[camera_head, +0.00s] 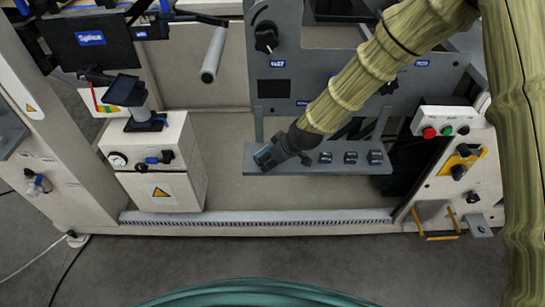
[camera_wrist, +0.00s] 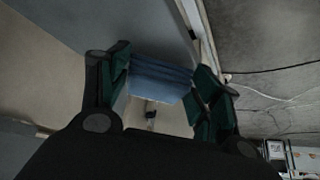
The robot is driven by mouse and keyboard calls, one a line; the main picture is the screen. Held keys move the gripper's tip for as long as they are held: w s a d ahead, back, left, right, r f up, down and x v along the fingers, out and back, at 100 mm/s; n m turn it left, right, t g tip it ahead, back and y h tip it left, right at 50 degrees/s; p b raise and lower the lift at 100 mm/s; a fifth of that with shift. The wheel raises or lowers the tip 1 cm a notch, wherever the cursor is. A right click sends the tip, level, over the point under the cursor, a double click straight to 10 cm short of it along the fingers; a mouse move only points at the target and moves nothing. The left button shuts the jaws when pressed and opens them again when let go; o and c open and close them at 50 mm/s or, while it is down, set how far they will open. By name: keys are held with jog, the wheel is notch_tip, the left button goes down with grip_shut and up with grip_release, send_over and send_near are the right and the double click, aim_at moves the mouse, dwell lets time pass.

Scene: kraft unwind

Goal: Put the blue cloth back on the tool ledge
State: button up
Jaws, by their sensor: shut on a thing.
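The blue cloth (camera_wrist: 160,80) is a folded blue piece between the two dark fingers of my gripper (camera_wrist: 163,68) in the wrist view. The fingers are shut on it from both sides. In the head view my gripper (camera_head: 264,158) is in front of the left end of the grey tool ledge (camera_head: 350,169). A small bluish patch shows at its tip, but the cloth is hard to make out there. I cannot tell whether the cloth touches the ledge. My wrist hides part of the ledge's left end.
Several small dark switches (camera_head: 351,157) sit along the ledge, right of my gripper. A cream box (camera_head: 160,165) with a gauge stands to the left. A control box (camera_head: 445,122) with red and green buttons is to the right. The grey floor (camera_head: 250,258) in front is mostly clear.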

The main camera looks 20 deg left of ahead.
jog(key=shift+f, duration=0.4)
jog(key=o, duration=1)
jog(key=shift+r, duration=0.6)
jog(key=v, duration=1.2)
